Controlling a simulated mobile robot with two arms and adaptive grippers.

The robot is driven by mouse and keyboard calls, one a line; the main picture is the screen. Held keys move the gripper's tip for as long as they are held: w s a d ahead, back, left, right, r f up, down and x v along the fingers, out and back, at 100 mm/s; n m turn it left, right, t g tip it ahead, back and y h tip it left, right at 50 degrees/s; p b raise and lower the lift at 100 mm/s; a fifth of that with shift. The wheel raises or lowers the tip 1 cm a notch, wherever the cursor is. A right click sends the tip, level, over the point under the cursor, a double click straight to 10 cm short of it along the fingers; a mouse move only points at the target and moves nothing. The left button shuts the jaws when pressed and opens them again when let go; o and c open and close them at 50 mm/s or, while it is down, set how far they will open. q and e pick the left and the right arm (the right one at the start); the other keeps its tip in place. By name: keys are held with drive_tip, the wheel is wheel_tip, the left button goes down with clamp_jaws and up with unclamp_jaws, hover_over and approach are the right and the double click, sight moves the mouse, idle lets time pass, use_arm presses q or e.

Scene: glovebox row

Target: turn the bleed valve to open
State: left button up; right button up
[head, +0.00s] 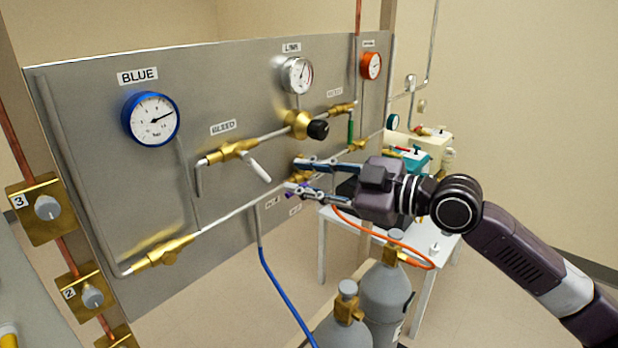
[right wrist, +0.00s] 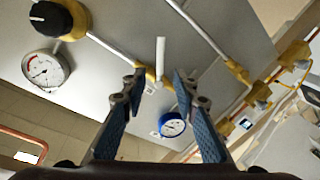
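The bleed valve (head: 238,150) is a brass body on a pipe, under the BLEED label (head: 223,127) on the grey panel. Its white lever (head: 260,170) slants down to the right, across the pipe line. My right gripper (head: 296,175) is open and empty, with its fingers pointing at the panel, to the right of the lever and apart from it. In the right wrist view the lever (right wrist: 160,58) shows beyond and between the open fingertips (right wrist: 158,84), with part of the brass valve body (right wrist: 150,76) behind. My left gripper is not in view.
A regulator with a black knob (head: 318,129) sits right of the valve. The blue gauge (head: 151,118) is to its left, and another brass fitting (head: 163,253) is lower left. Gas cylinders (head: 385,295) and a white table (head: 345,225) stand below and behind my right arm.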

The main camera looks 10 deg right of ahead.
drive_tip(key=shift+s+d, duration=0.35)
